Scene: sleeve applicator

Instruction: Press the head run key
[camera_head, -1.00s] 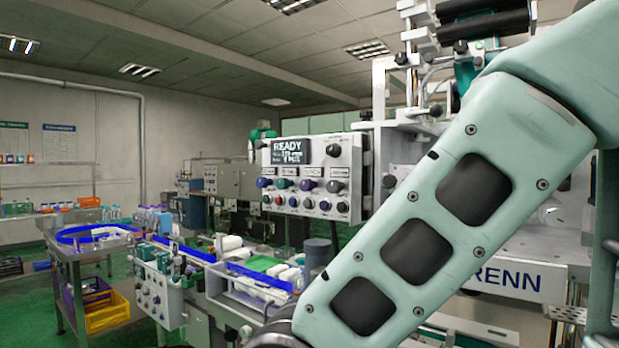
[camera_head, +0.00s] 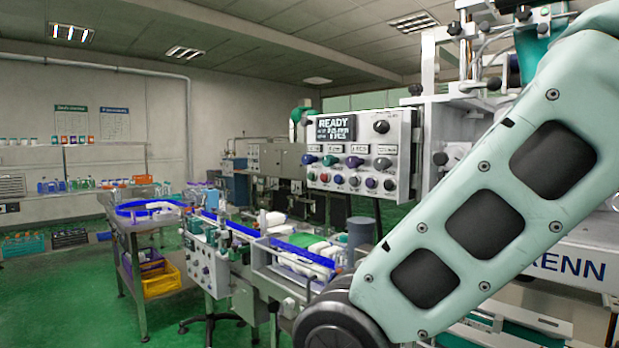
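The control panel (camera_head: 352,154) is a light grey box right of centre, with a dark display (camera_head: 335,129) reading READY. Below the display are small labels, a row of coloured knobs, and a lower row of small round buttons (camera_head: 353,181). The key labels are too small to read, so I cannot tell which one is the head run key. My pale green arm crosses the right side and covers part of the machine beside the panel. My gripper is outside the picture.
A conveyor (camera_head: 288,262) with blue rails and white bottles runs below the panel. A round feed table (camera_head: 146,212) stands left, with a yellow crate (camera_head: 161,281) beneath. A second small control box (camera_head: 203,262) is mounted on the conveyor's front. Green floor is clear at lower left.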

